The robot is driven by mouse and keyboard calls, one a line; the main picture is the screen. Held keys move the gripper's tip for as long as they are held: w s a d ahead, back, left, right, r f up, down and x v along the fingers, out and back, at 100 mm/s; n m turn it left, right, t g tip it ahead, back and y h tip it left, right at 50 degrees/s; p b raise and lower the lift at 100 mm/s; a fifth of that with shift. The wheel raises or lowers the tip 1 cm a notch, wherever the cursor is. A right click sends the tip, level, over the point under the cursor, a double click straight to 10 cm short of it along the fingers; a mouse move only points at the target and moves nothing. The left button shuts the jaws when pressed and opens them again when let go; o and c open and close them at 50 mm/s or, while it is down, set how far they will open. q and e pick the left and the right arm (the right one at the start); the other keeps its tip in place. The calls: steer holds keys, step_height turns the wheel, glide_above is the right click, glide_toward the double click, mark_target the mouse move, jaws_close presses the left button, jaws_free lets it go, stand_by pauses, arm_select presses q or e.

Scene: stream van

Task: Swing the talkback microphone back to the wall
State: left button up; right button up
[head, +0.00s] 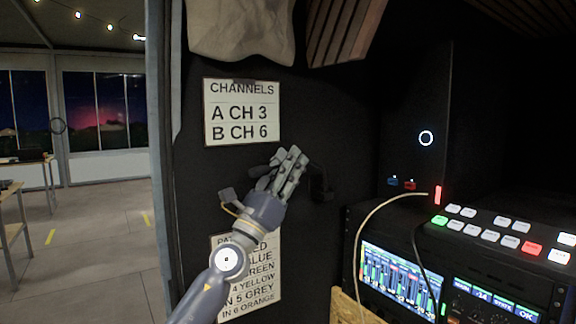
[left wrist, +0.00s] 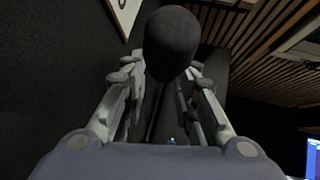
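The talkback microphone shows in the left wrist view as a dark, rounded foam head (left wrist: 171,42), with a thin dark stem below it. My left gripper (left wrist: 168,75) has its fingers spread on both sides of the stem, with the foam head at the fingertips. I cannot tell whether any finger touches it. In the head view my left gripper (head: 285,165) is in front of the black wall and hides most of the microphone. A dark fitting (head: 320,182), perhaps its mount, shows just right of the fingers. My right gripper is not in view.
A channels sign (head: 242,112) hangs above left of the gripper, and a patch list (head: 262,285) hangs below, partly behind my forearm. At the right stands a rack (head: 455,285) with a lit button panel and cables. An open doorway is at the left.

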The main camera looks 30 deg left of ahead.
arm_select(q)
steer(key=v, duration=1.2)
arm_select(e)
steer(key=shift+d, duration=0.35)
